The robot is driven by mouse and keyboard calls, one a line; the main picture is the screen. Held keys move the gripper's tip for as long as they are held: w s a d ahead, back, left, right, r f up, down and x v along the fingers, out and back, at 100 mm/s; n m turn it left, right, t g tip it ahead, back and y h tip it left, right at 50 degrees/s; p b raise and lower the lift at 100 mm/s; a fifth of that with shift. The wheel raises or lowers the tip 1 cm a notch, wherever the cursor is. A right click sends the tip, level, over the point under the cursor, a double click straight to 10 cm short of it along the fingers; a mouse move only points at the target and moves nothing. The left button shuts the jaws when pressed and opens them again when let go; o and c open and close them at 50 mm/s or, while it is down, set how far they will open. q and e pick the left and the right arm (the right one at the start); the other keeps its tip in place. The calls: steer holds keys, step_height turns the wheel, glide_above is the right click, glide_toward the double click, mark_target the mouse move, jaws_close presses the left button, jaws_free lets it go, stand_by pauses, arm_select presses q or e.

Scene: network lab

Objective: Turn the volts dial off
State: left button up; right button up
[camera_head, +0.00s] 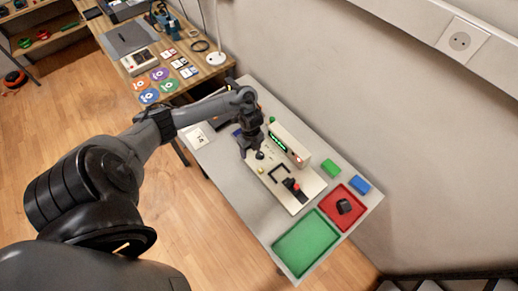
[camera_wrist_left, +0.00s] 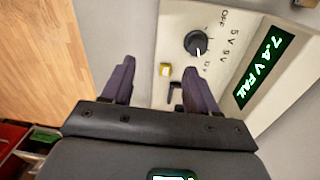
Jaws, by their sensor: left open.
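The volts dial (camera_wrist_left: 195,43) is a round black knob on the cream tester panel, in the left wrist view. OFF, 5V, 9V and 12V labels stand around it, and its white mark points towards the 12V label, away from OFF. The green-lit display (camera_wrist_left: 264,68) reads 7.4 V FAIL. My left gripper (camera_wrist_left: 158,75) is open and empty; its fingers are apart, with the dial beyond the right fingertip and not between them. In the head view my left gripper (camera_head: 246,150) is over the left end of the tester panel (camera_head: 291,200). My right gripper does not show.
A yellow button (camera_wrist_left: 163,71) and a small black lever sit near the dial. On the table are a green tray (camera_head: 306,246), a red tray (camera_head: 331,211) holding a black part, a green block (camera_head: 331,168) and a blue block (camera_head: 359,185). The wall stands behind.

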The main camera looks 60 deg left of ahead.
mark_target(260, 154)
arm_select(q)
steer(key=w+a+r+t+b, duration=0.1)
steer(key=w+r, duration=0.1)
steer(key=w, duration=0.3)
step_height(260, 154, down, 10)
steer(key=shift+a+f+b, duration=0.15)
steer(key=shift+b, duration=0.8)
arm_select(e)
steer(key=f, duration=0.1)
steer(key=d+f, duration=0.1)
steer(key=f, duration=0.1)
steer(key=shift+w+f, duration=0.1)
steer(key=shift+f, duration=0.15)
